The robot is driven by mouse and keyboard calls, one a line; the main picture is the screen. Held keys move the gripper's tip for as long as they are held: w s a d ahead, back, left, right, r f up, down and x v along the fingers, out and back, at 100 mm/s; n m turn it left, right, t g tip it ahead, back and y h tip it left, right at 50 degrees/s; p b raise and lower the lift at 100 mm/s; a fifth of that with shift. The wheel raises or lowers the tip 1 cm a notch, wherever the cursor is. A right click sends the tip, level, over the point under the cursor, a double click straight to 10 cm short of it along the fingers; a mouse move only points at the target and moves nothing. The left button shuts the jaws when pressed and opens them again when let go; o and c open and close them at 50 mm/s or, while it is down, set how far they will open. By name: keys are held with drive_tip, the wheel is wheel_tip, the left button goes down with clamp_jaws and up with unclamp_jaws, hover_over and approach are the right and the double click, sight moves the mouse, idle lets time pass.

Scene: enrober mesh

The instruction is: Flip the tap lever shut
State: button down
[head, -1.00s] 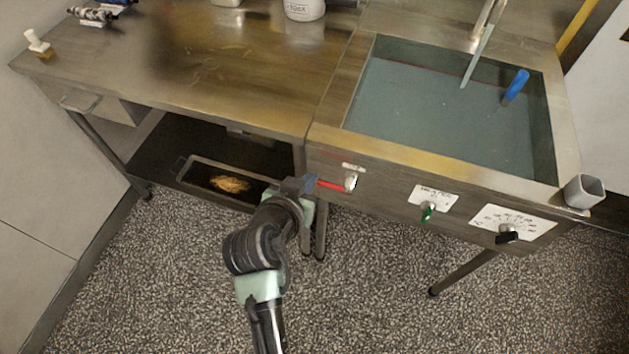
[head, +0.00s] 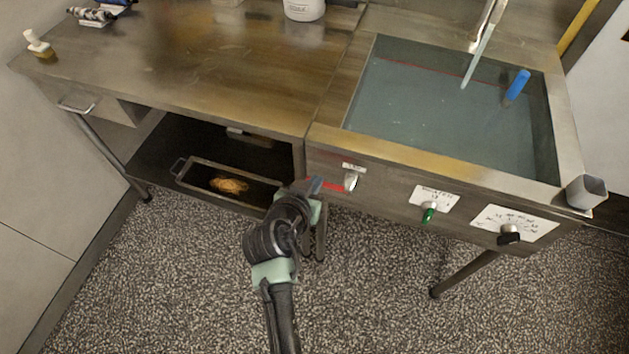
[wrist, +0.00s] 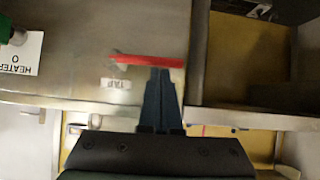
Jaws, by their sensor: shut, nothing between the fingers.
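The red tap lever (head: 334,186) sticks out to the left from its pale pivot (head: 352,183) on the front panel of the sink unit. In the wrist view the red lever (wrist: 148,61) lies nearly level, beside a small label reading TAP (wrist: 116,84). My gripper (head: 314,186) is shut and empty, with its tips at the free end of the lever. In the wrist view the shut fingers (wrist: 160,75) reach the lever's edge; whether they touch it I cannot tell.
A green heater knob (head: 428,214) and a black dial (head: 508,235) sit farther right on the panel. The sink basin (head: 440,163) above holds liquid, with a blue-handled tool (head: 516,86) in it. A tray (head: 181,173) stands on the shelf at left.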

drive_tip(key=shift+a+f+n+h+b, duration=0.15)
drive_tip(key=shift+f+n+h+b, duration=0.2)
drive_tip(key=shift+h+b, duration=0.1)
drive_tip(key=s+d+f+n+h+b, duration=0.1)
drive_tip(key=d+f+n+h+b, duration=0.2)
drive_tip(key=f+n+h+b, duration=0.6)
drive_tip(key=b, duration=0.5)
drive_tip(key=shift+d, duration=0.4)
drive_tip(key=shift+s+d+f+n, duration=0.1)
drive_tip(key=shift+s+n, duration=0.05)
drive_tip(key=shift+n, duration=0.1)
idle(0.3)
idle(0.4)
